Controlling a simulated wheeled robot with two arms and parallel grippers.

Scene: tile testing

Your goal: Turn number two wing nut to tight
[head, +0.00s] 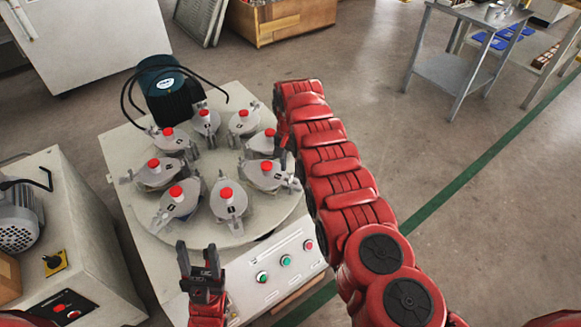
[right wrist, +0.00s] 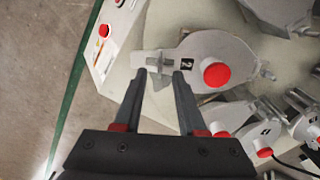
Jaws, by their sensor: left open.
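The number two pot (right wrist: 205,60) has a grey lid, a red knob and a black label reading 2 in the right wrist view. Its wing nut (right wrist: 155,65) sits at the lid's outer edge. My right gripper (right wrist: 160,76) is open, with its fingertips apart and close to the wing nut's two sides; I cannot tell whether they touch it. In the head view the right gripper (head: 285,155) reaches down at the right rim of the round table, partly hidden by my arm. My left gripper (head: 198,255) is open and empty in front of the machine.
Several similar red-knobbed pots ring the round turntable (head: 245,232). A dark motor (head: 166,85) with black cables stands behind it. The front panel (head: 275,268) carries green and red buttons. Another machine (head: 75,235) stands at left. The floor at right is open.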

